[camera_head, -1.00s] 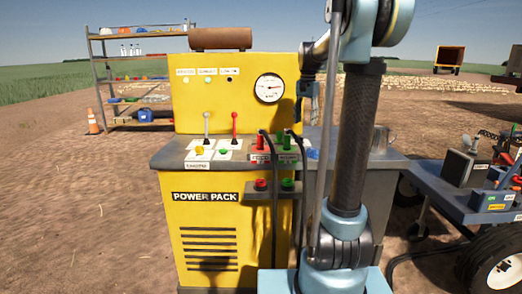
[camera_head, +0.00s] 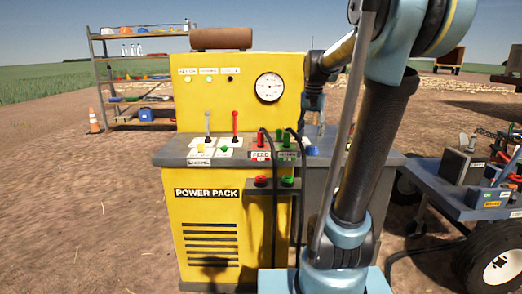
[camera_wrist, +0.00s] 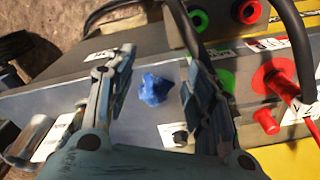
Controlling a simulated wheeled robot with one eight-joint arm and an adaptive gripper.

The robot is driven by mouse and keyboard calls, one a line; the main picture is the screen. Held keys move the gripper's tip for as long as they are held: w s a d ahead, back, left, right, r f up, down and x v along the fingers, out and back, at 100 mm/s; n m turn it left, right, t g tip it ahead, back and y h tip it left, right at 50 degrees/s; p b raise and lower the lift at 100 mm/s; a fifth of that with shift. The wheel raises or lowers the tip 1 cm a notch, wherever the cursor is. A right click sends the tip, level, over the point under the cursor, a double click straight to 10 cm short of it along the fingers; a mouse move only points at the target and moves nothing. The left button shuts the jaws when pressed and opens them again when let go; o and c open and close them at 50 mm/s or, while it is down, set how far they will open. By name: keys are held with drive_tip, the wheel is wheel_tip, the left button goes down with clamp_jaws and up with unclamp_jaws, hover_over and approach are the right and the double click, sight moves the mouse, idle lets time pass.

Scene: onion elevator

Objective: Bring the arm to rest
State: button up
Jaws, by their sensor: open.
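My arm rises in front of the yellow power pack (camera_head: 207,225) in the head view, its upper links leaning to the right. My gripper (camera_head: 313,118) hangs over the right part of the pack's grey top (camera_head: 360,157). In the wrist view my gripper (camera_wrist: 158,62) has its two fingers spread. A small crumpled-looking blue thing (camera_wrist: 155,89) shows between the fingers, on the grey surface below. I see nothing held. The fingertips are too small to make out in the head view.
Red sockets (camera_wrist: 272,77), green sockets (camera_wrist: 226,80) and a black hose (camera_wrist: 180,20) lie close to the right finger. Two levers (camera_head: 235,122) stand on the pack. A cart (camera_head: 455,195) is at the right, a shelf (camera_head: 97,75) at the back left.

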drive_tip(key=s+f+n+t, duration=0.1)
drive_tip(key=s+f+n, duration=0.4)
drive_tip(key=s+f, duration=1.5)
drive_tip(key=s, duration=0.4)
drive_tip(key=shift+f+t, duration=0.15)
drive_tip(key=shift+t, duration=0.15)
drive_tip(key=shift+w+f, duration=0.2)
drive_tip(key=shift+w, duration=0.25)
idle(1.8)
